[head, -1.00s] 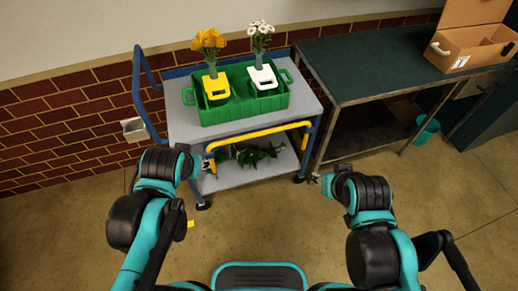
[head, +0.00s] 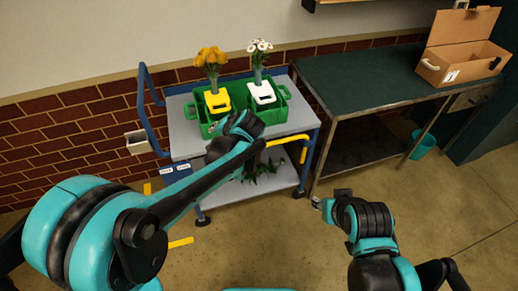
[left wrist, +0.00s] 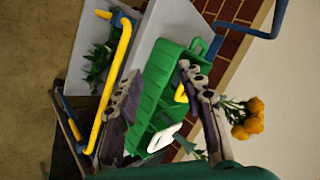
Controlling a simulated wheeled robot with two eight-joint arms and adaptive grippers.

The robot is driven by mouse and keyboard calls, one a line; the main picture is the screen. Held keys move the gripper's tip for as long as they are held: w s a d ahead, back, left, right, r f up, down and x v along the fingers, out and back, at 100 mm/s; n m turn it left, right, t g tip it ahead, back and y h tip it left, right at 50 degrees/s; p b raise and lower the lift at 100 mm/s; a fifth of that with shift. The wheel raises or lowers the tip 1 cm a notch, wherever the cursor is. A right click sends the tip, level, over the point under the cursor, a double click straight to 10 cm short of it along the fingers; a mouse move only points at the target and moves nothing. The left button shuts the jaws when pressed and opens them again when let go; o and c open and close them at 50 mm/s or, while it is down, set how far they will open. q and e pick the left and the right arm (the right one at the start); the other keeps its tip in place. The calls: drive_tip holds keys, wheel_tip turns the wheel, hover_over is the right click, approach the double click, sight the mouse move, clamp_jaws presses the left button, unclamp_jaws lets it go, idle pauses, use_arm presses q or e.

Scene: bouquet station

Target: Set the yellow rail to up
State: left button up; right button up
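The yellow rail (head: 288,139) runs along the front of the cart (head: 196,140), at about the top shelf's edge, and bends down at its right end. My left arm hides its left part in the head view. The rail shows at full length in the left wrist view (left wrist: 112,88). My left gripper (head: 240,122) is over the cart's front, near the green bin. In the left wrist view its two fingers (left wrist: 160,75) are spread with nothing held; the rail lies beside them, not between. My right gripper (head: 317,203) is low, right of the cart, apart from the rail; its fingers are unclear.
The green bin (head: 276,115) holds yellow flowers (head: 211,58) and white flowers (head: 260,47). Green leaves (head: 258,169) lie on the lower shelf. A dark-topped table (head: 380,82) with a cardboard box (head: 458,60) stands right. The floor in front is open.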

use_arm(q)
drive_tip(key=w+d+f+m+t+y, duration=0.2)
drive_tip(key=w+d+f+m+y, duration=0.1)
drive_tip(key=w+d+f, duration=0.6)
drive_tip(key=m+t+y+b, duration=0.1)
drive_tip(key=m+t+y, duration=0.1)
drive_tip(key=t, duration=0.1)
approach(261, 148)
drive_tip(key=r+x, duration=0.1)
drive_tip(key=x, duration=0.2)
drive_tip(key=b+x, duration=0.1)
drive_tip(key=x, duration=0.4)
drive_tip(key=f+b+x, duration=0.1)
drive_tip(key=x, duration=0.2)
drive_tip(key=shift+a+f+b, duration=0.1)
drive_tip(key=shift+a+b, duration=0.05)
drive_tip(key=shift+b, duration=0.15)
clamp_jaws()
